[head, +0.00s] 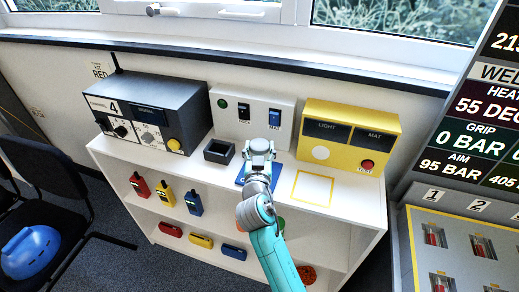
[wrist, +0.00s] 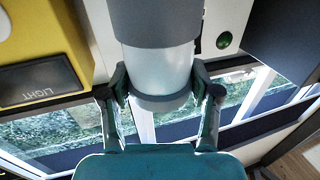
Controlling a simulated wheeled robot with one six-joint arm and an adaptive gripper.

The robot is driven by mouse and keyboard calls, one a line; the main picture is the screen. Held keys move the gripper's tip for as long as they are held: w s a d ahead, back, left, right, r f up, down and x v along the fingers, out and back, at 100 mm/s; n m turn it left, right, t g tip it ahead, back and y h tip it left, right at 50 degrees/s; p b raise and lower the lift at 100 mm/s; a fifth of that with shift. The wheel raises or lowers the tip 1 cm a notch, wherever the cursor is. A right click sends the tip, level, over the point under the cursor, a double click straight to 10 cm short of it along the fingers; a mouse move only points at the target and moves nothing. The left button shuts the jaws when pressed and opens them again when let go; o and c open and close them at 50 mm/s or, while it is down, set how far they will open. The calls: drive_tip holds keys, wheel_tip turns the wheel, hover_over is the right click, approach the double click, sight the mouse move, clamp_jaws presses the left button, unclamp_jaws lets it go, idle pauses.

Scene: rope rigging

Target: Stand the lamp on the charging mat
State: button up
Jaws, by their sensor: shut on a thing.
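In the wrist view, my gripper (wrist: 160,84) is shut around the lamp (wrist: 158,66), a cylinder with a grey end, a pale white band and a grey ring. One finger presses on each side of it. In the head view, my gripper (head: 260,150) is over the top of the white shelf unit, and my arm hides most of the lamp there. A blue mat (head: 240,180) lies on the shelf top under my wrist, largely covered by my arm. I cannot tell how high the lamp is above it.
A yellow box (head: 350,119) marked LIGHT and MAT stands behind right, near a yellow square outline (head: 312,188) that is empty. A dark open holder (head: 218,151) is left of my gripper. A grey device (head: 148,108) stands further left. A white panel (head: 251,110) is behind.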

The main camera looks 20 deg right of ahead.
drive_tip(key=shift+f, duration=0.15)
drive_tip(key=shift+f, duration=0.1)
drive_tip(key=o, duration=1.5)
drive_tip(key=shift+f, duration=0.1)
drive_tip(key=shift+c, duration=0.2)
drive_tip(key=v, duration=1.2)
